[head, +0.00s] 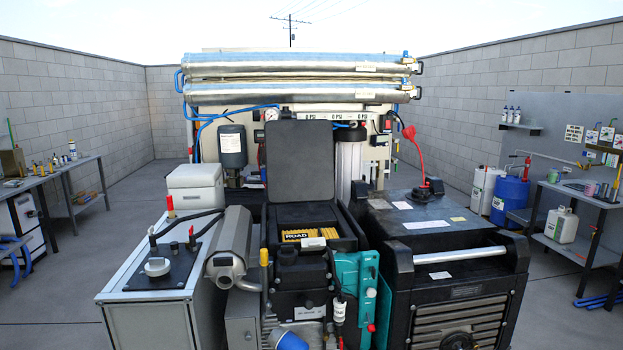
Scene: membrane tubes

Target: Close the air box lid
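The air box (344,240) is a black open-topped box in the middle of the head view. Its lid (300,162) is a dark, flat panel that stands upright at the back of the box, so the box is open. A yellow item marked ROAD (303,235) shows inside it. Neither of my grippers is in view.
A silver cylinder (231,246) and a white box (195,186) stand to the left. Silver membrane tubes (290,70) lie across the back above. Benches line both walls.

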